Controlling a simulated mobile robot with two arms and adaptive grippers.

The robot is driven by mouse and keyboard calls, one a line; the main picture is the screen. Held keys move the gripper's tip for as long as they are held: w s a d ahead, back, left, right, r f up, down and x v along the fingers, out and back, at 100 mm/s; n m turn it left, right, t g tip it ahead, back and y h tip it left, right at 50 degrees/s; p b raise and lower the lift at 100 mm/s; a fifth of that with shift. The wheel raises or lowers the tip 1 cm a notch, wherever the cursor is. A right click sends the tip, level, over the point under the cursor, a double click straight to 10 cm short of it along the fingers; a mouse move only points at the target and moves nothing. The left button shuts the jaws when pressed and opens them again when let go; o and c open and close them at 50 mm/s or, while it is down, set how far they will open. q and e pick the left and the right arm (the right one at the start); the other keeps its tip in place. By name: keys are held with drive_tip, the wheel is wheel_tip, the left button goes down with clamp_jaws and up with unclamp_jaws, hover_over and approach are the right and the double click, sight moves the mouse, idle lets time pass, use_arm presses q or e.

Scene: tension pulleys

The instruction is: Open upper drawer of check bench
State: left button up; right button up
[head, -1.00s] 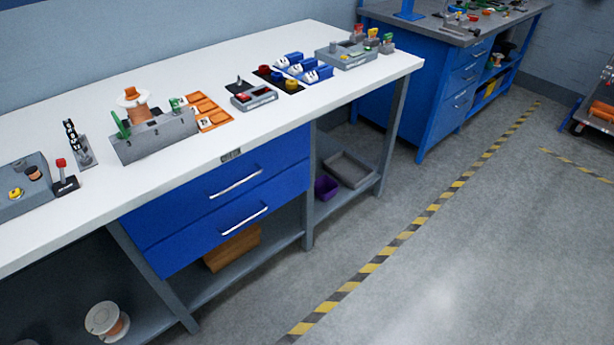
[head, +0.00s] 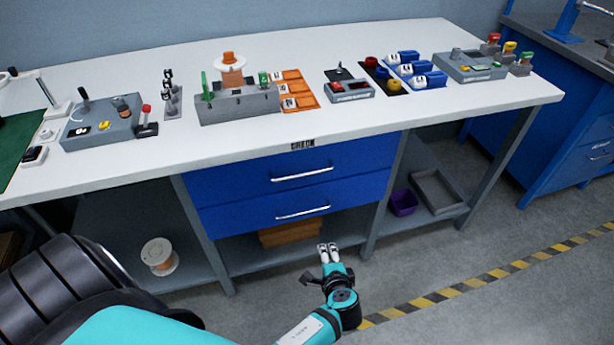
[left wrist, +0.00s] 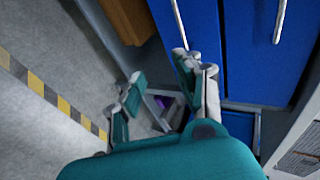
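The check bench (head: 130,165) has a white top and two blue drawers. The upper drawer (head: 235,182) is shut flush under the top and has a silver bar handle (head: 302,173). The lower drawer (head: 245,214) below it is also shut, with a like handle (head: 303,212). My left gripper (head: 318,264) is in front of and below the drawers, apart from both handles. In the left wrist view it (left wrist: 161,80) has its fingers spread with nothing between them, and the blue drawer fronts and both handles lie beyond. My right gripper is not in view.
Pulleys, fixtures and trays stand on the bench top. The shelf below holds a wooden box (head: 290,233), a spool (head: 160,256), a purple bin (head: 403,202) and a grey tray (head: 437,190). Bench legs flank the drawers. The floor in front is clear, with a striped line (head: 500,271).

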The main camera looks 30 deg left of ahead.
use_arm(q)
drive_tip(key=w+a+r+n+t+y, duration=0.1)
drive_tip(key=a+r+y, duration=0.1)
drive_tip(key=r, duration=0.5)
drive_tip(key=w+a+r+n+y, duration=0.1)
drive_tip(key=w+r+y, duration=0.15)
drive_tip(key=r, duration=0.55)
drive_tip(key=b, duration=0.5)
approach(306, 175)
drive_tip(key=x, duration=1)
drive_tip(key=shift+w+a+f, duration=0.15)
drive_tip(key=shift+w, duration=0.1)
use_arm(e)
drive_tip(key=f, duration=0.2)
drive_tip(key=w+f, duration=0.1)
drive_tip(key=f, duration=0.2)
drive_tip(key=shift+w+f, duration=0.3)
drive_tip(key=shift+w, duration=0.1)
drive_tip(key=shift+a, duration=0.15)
use_arm(q)
clamp_jaws()
